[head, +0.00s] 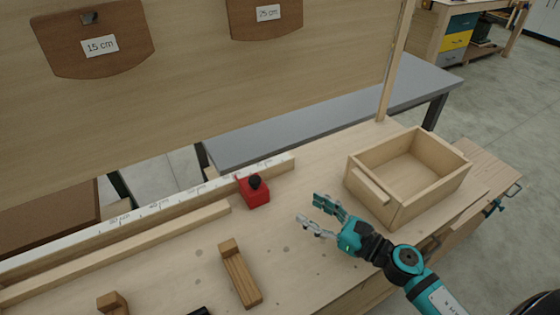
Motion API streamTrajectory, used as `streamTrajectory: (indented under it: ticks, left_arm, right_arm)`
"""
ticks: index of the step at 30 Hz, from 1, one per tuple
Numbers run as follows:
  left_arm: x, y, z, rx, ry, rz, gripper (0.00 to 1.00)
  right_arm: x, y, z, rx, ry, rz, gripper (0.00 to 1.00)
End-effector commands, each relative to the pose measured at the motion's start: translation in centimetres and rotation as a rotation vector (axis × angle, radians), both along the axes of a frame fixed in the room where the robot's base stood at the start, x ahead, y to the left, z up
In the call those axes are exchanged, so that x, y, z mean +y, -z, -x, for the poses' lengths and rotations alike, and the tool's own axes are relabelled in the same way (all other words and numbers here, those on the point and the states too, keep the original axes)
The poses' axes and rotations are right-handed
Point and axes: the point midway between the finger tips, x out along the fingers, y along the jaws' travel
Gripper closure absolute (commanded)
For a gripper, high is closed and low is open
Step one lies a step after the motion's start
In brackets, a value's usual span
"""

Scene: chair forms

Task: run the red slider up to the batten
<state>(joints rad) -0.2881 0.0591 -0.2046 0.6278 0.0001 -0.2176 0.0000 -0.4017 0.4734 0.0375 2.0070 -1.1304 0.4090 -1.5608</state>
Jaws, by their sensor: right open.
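The red slider (257,196), a small red block with a black knob on top, sits against the front of the white marked scale (160,203) near its right end. A long pale wooden strip (130,247), which looks like the batten, lies along the scale on the left. Its right end is a short gap left of the slider. My right gripper (313,208) is open and empty, to the right of the slider and apart from it, with its fingers pointing left. My left gripper is not in view.
An open wooden box (365,183) stands at the right of the workbench (310,262). A brown wooden piece (241,277) lies in front of the slider, with another (112,303) at lower left. A tilted wooden board (200,85) stands behind. Bench surface between slider and box is clear.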

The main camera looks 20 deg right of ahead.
Motion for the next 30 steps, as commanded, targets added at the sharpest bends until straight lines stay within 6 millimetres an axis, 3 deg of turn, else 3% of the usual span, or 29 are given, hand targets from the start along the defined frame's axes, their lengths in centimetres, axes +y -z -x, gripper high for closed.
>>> streamTrajectory:
  ticks: [5,12,24,30]
  left_arm:
    - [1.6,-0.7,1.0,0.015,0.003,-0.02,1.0]
    - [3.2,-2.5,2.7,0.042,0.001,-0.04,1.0]
    - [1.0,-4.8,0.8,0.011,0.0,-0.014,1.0]
    - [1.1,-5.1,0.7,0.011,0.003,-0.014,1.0]
  right_arm:
    - [0.9,-0.1,-0.8,0.002,-0.014,-0.001,0.47]
    - [3.5,-0.5,-4.8,0.0,-0.014,-0.001,0.47]
    - [8.2,-0.3,-11.8,0.001,-0.013,-0.002,0.47]
    - [9.4,0.0,-13.7,0.002,-0.013,-0.001,0.47]
